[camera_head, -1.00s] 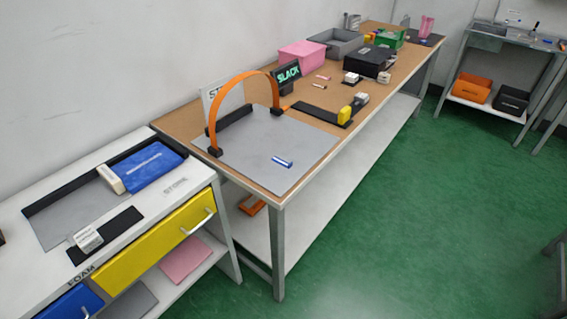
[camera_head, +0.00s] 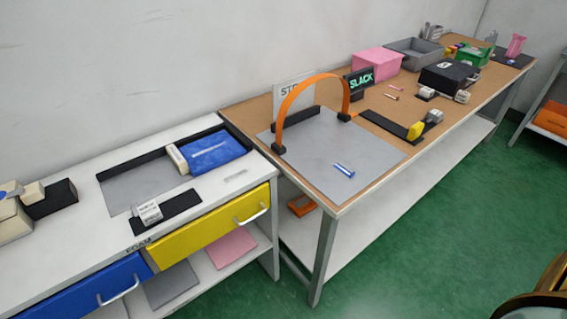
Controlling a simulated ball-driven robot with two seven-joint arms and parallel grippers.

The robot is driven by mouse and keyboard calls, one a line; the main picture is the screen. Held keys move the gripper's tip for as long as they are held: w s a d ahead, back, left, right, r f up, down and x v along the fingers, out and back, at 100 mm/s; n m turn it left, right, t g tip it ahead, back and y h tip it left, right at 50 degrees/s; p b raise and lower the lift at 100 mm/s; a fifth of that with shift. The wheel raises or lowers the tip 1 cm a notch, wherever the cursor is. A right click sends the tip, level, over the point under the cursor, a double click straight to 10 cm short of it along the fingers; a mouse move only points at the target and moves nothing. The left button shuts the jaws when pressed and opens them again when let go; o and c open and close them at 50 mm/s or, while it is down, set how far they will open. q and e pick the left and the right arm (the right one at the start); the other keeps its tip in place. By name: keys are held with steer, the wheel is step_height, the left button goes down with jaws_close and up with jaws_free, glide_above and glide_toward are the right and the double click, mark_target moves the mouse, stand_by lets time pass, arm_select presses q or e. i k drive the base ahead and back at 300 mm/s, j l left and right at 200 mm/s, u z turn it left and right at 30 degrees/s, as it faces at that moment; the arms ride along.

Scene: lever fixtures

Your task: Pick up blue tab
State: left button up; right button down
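A small blue piece with a pale stripe (camera_head: 344,170) lies flat on the grey mat (camera_head: 318,158) at the near end of the wooden bench. It is the small blue item that best fits the blue tab, but it is too small to make out its shape fully. An orange arch (camera_head: 312,92) stands on the mat behind it. A larger blue pouch (camera_head: 212,152) lies on the white table to the left, beside a cream block (camera_head: 177,158).
The white table has a yellow drawer (camera_head: 212,226) and a blue drawer (camera_head: 98,290). A pink box (camera_head: 377,62), a grey bin (camera_head: 414,52) and a black box (camera_head: 449,77) stand farther along the wooden bench (camera_head: 382,103). Green floor (camera_head: 440,230) is open to the right.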

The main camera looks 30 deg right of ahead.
mark_target(344, 170)
steer(key=l+u, duration=0.4)
steer(key=l, duration=0.15)
steer(key=l+u, duration=0.4)
steer(key=l, duration=0.15)
steer(key=l+u, duration=0.4)
steer(key=l, duration=0.15)
steer(key=k+l+u, duration=0.15)
steer(key=l+u, duration=0.25)
steer(key=l, duration=0.1)
